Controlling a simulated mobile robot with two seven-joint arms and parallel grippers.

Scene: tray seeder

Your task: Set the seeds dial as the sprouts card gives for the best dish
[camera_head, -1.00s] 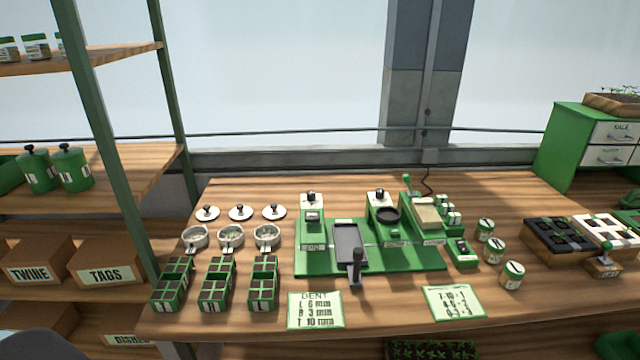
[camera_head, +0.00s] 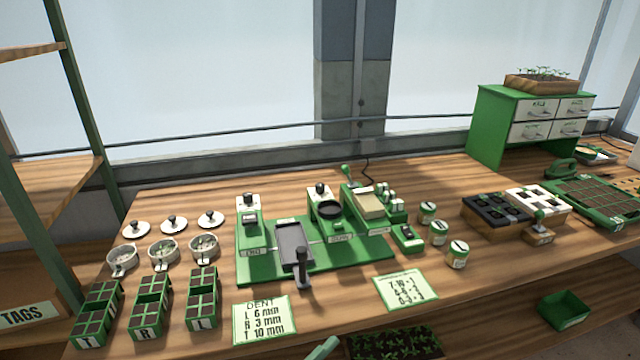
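The sprouts card is probably the card (camera_head: 405,288) at the front right of the green machine; its lines look like 7-10 : 1, 4-6 : 2, 0-3 : 3, and its title is too small to read. Three round dishes (camera_head: 203,249) with pale specks inside stand open at the left. The green seeder (camera_head: 270,268) has a white knob unit at back left (camera_head: 248,205) and another at back middle (camera_head: 320,194). I cannot tell which is the seeds dial, nor read any setting. Neither gripper is in view.
Three lids (camera_head: 172,222) lie behind the dishes. Three soil blocks marked T, R and L (camera_head: 202,300) stand in front. A DENT card (camera_head: 262,318) lies near the table edge.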

